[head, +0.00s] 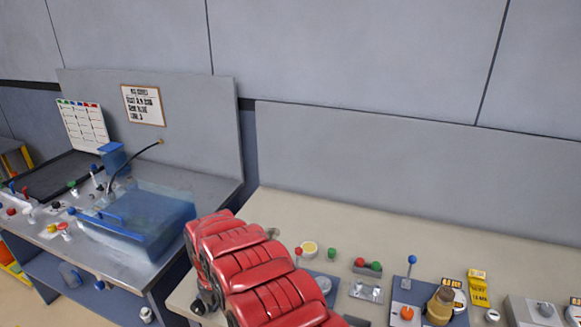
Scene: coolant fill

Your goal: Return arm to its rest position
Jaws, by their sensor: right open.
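My right arm and gripper (250,268) show as a bulky red, ribbed shape with dark edges, rising from the bottom middle over the left end of the beige bench (225,322). The right gripper is open, and I see nothing held in it. Its fingertips are hard to make out against the red segments. The arm hides part of the bench's left end and some small items behind it. My left gripper is not in view.
Right of the arm are a blue panel with a brass fitting (440,306), a blue-topped lever (411,273), a yellow tag (479,287) and a grey box (543,311). At left, a metal bench holds a translucent blue tank (140,222). The bench's back strip is clear.

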